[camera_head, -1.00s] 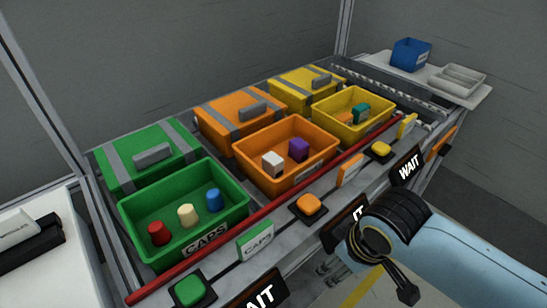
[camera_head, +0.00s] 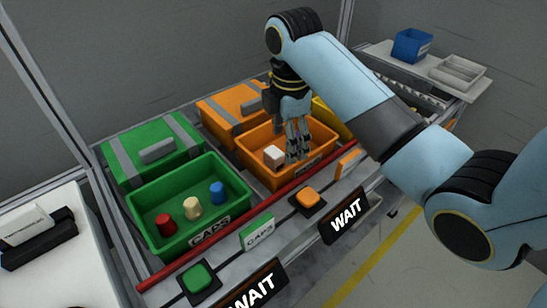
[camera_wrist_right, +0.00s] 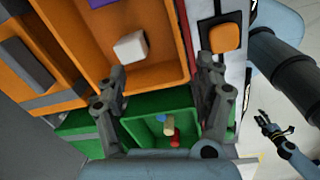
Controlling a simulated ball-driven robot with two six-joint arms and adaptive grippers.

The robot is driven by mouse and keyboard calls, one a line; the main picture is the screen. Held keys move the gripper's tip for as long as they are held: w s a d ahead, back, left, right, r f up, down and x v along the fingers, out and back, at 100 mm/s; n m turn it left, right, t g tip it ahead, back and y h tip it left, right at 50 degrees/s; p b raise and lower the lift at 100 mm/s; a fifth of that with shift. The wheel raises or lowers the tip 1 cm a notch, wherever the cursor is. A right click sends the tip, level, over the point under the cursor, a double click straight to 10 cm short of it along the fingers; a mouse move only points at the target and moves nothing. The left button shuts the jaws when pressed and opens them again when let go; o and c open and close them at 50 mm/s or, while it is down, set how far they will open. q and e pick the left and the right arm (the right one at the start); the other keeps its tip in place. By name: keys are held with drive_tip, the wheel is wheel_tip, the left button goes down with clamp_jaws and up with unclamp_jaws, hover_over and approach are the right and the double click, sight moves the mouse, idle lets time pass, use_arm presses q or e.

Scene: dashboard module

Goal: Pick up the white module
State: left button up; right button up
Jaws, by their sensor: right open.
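The white module (camera_head: 274,155) is a small white block in the open orange bin (camera_head: 252,168). In the right wrist view the white module (camera_wrist_right: 131,46) lies on the bin's floor. My right gripper (camera_head: 298,153) reaches down over the orange bin, just right of the white module in the head view. In the wrist view its fingers (camera_wrist_right: 158,80) are spread with nothing between them, and the module is beyond them. A small gripper (camera_wrist_right: 272,124), apparently my left one, shows at the wrist view's right; its jaws are too small to judge.
A purple block (camera_wrist_right: 104,3) is in the orange bin, partly cut off. The green bin (camera_head: 150,240) holds red, cream and blue pieces. A red rail (camera_head: 232,228) runs along the bins' front. Lidded orange (camera_head: 215,112) and green boxes (camera_head: 125,155) stand behind.

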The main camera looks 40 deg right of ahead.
sight(274, 151)
drive_tip(key=w+r+n, duration=0.2)
drive_tip(key=w+n, duration=0.1)
drive_tip(key=w, duration=0.1)
drive_tip(key=shift+n+g, duration=0.3)
drive_tip(key=shift+g, duration=0.1)
drive_tip(key=f, duration=0.5)
drive_tip(key=shift+w+d+f+b, duration=0.1)
drive_tip(key=shift+w+d+b, duration=0.15)
drive_tip(key=shift+w+b, duration=0.05)
drive_tip(key=f, duration=0.5)
drive_tip(key=shift+w+f+b, duration=0.15)
drive_tip(key=shift+w+b, duration=0.1)
drive_tip(key=shift+b, duration=0.1)
drive_tip(key=c, duration=1.3)
drive_tip(key=shift+o, duration=0.2)
